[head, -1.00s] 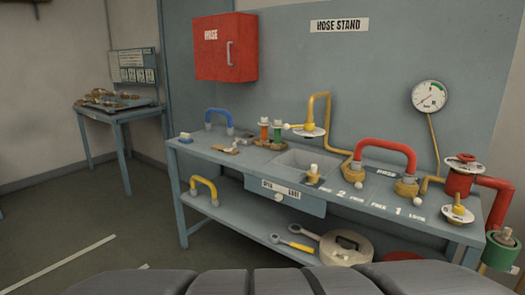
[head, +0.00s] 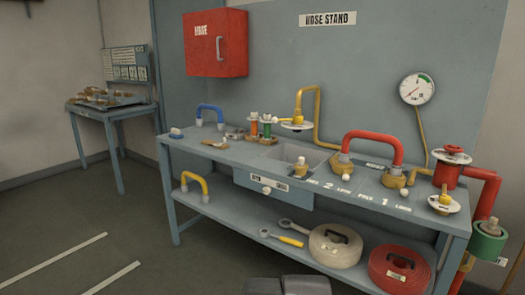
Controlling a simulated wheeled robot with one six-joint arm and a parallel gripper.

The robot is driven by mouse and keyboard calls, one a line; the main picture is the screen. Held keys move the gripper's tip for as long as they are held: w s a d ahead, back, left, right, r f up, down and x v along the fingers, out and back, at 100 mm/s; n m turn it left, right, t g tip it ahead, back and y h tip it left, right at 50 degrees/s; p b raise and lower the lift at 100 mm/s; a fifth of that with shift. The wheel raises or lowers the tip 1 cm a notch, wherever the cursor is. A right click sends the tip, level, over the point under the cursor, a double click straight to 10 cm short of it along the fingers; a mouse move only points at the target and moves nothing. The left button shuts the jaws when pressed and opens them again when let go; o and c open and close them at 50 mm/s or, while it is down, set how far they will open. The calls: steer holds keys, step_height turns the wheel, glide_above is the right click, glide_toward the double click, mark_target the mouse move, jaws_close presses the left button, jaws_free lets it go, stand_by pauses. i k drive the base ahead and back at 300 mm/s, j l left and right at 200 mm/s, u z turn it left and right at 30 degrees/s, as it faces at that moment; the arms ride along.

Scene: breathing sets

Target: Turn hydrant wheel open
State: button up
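The red hydrant (head: 447,176) stands at the right end of the grey bench in the head view. A round wheel (head: 453,154) lies flat on its top, pale with red at its centre. A second pale disc (head: 443,204) with a yellow fitting sits just in front of and below it. I cannot tell from the picture how far the wheel is turned. My gripper is not in view. Only dark grey parts, likely of my own body, show at the bottom edge.
A red pipe arch (head: 373,137) stands left of the hydrant, and a gauge (head: 417,89) hangs behind. Rolled hoses (head: 400,270) lie on the lower shelf (head: 228,218). Floor (head: 150,262) is clear at front left.

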mark_target(452, 149)
steer(key=j, duration=0.1)
steer(key=z, duration=1.4)
steer(key=k+l, duration=0.05)
steer(key=l, duration=0.05)
